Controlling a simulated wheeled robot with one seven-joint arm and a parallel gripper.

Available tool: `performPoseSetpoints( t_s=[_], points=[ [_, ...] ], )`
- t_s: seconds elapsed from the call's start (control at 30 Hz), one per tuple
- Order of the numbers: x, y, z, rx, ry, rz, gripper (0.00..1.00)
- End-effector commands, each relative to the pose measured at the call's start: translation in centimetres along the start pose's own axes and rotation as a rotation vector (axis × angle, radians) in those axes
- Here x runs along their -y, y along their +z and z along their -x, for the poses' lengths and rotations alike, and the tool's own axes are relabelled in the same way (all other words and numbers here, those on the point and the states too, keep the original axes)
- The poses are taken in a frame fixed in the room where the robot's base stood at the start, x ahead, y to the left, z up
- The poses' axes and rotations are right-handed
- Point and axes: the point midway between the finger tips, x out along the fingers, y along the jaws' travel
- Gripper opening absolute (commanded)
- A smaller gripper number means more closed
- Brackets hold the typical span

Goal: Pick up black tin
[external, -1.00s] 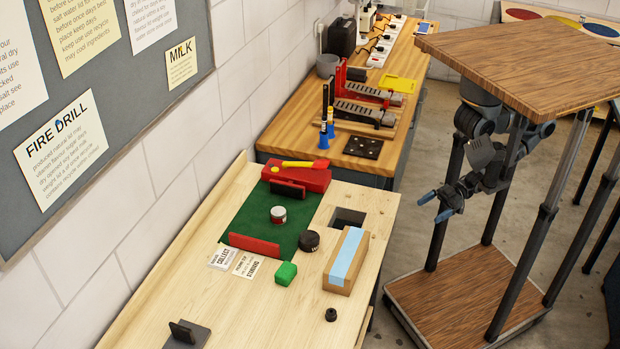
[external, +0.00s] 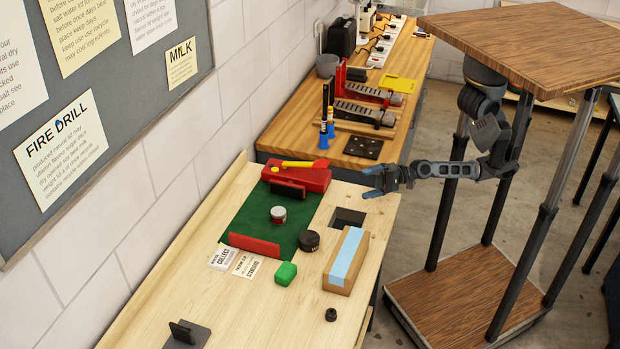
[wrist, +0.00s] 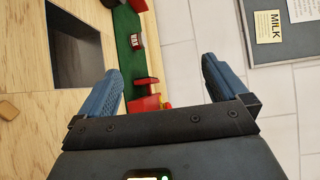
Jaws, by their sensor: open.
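A round black tin (external: 309,241) stands on the bench at the right edge of the green mat (external: 240,222). In the wrist view, a dark piece cut off by the top edge (wrist: 110,3) looks like the same tin. My gripper (external: 374,182) is open and empty, with its blue fingers pointing left. It is above the right edge of the bench, beyond the square hole and apart from the tin. In the wrist view, the two fingers (wrist: 160,72) stand wide apart.
A smaller silver-and-red tin (external: 278,215) stands on the mat, between a red bar (external: 254,244) and a red block (external: 300,178). A square hole (external: 348,217), a wood block with a blue stripe (external: 346,262) and a green block (external: 286,274) are near the black tin.

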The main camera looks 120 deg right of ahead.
Motion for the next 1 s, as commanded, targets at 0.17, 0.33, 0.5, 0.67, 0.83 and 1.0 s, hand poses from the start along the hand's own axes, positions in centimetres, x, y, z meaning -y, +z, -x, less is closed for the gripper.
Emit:
performPoseSetpoints(
  t_s=[0.17,0.33,0.5,0.67,0.83,1.0],
  points=[
    [-1.8,-0.7,-3.7,0.031,0.065,-0.278,1.0],
    [-4.5,0.6,-8.1,0.102,0.175,-0.515,1.0],
    [-5.9,2.1,-12.8,0.184,0.311,-0.758,1.0],
    [-6.1,3.2,-16.5,0.255,0.454,-0.952,1.0],
    [-5.1,3.8,-19.7,0.317,0.62,-1.118,1.0],
    [-5.1,4.5,-21.1,0.332,0.761,-1.196,1.0]
  ],
)
